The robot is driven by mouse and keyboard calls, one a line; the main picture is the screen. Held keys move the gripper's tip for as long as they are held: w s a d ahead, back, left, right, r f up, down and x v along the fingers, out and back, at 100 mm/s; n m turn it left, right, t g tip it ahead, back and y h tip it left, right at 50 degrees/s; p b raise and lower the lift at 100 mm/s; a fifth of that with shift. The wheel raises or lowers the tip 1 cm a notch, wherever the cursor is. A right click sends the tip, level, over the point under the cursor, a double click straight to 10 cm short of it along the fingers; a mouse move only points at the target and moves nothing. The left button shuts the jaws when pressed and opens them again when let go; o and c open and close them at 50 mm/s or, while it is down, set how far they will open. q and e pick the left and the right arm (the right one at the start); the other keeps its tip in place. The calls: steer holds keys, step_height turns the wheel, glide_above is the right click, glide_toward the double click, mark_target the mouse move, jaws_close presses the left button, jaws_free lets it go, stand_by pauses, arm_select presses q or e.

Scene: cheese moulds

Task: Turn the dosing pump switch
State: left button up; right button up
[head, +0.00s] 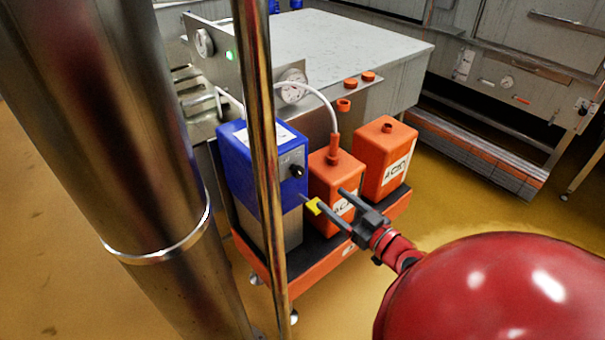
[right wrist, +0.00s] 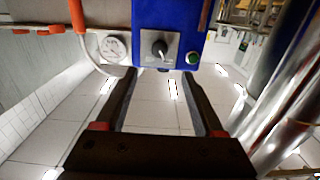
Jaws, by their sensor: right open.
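The dosing pump is a blue box (head: 242,178) on a grey stand, left of centre in the head view. Its switch, a black knob (head: 296,171), is on the face towards my right gripper. In the right wrist view the black knob (right wrist: 160,48) sits on a grey plate beside a green button (right wrist: 193,58). My right gripper (head: 323,196) is open and empty, with its fingers pointing at the pump face. In the wrist view the fingertips (right wrist: 158,76) lie either side of the knob's line, apparently short of it. My left gripper is not in view.
Orange canisters (head: 386,155) stand right of the pump on an orange wheeled cart (head: 338,255). A white hose (head: 318,91) arches above. A thin metal pole (head: 262,120) partly covers the pump. Yellow floor (head: 450,210) is open to the right.

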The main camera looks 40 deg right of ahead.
mark_target(301, 173)
steer(key=w, duration=0.4)
steer(key=w+p, duration=0.1)
steer(key=w, duration=0.3)
steer(key=w+a, duration=0.1)
steer(key=w, duration=0.3)
steer(key=shift+w, duration=0.2)
jaws_close()
